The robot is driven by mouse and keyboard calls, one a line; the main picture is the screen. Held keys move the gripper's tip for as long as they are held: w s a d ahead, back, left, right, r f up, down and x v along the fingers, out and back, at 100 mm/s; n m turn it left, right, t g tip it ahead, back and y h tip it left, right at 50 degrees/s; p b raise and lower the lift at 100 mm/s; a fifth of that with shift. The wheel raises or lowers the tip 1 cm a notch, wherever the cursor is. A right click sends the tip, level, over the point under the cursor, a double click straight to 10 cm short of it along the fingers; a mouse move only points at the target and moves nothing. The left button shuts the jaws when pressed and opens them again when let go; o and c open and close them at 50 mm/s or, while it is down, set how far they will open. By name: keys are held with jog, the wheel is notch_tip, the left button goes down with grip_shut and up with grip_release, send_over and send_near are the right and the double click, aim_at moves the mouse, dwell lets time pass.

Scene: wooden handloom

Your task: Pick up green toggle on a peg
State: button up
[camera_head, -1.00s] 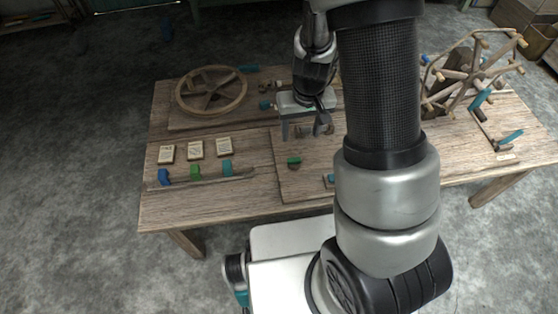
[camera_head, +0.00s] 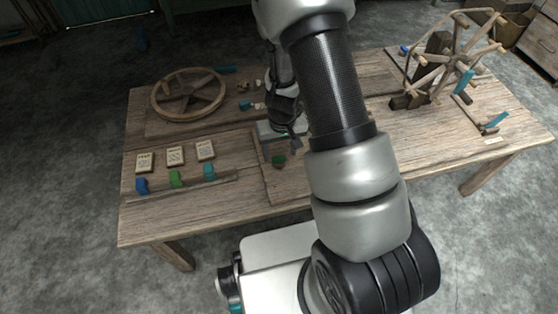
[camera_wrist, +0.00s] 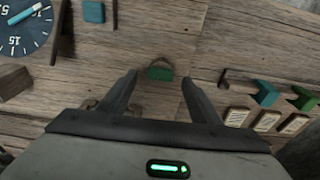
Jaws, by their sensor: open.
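The small green toggle (camera_head: 279,161) sits on the wooden board near the middle of the table. In the wrist view the green toggle (camera_wrist: 160,74) shows between the fingertips, a little beyond them, with a small brownish curved piece on its upper side. My gripper (camera_head: 279,148) is open and empty, pointing down just behind the toggle in the head view. In the wrist view both fingers of my gripper (camera_wrist: 158,84) are spread wide, one on each side of the toggle. I cannot tell how high the fingertips are above it.
A blue piece (camera_head: 142,185), another green piece (camera_head: 176,179) and a teal piece (camera_head: 209,172) stand along a rail at left, by several cards (camera_head: 175,156). A wooden wheel (camera_head: 188,94) lies behind. A dial (camera_wrist: 24,32) shows in the wrist view.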

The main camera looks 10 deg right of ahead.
aim_at(279, 160)
jog(key=f, duration=0.2)
jog(key=shift+w+f+b, duration=0.25)
jog(key=shift+f+b, duration=0.05)
jog(key=shift+f, duration=0.1)
jog(key=c, duration=1.1)
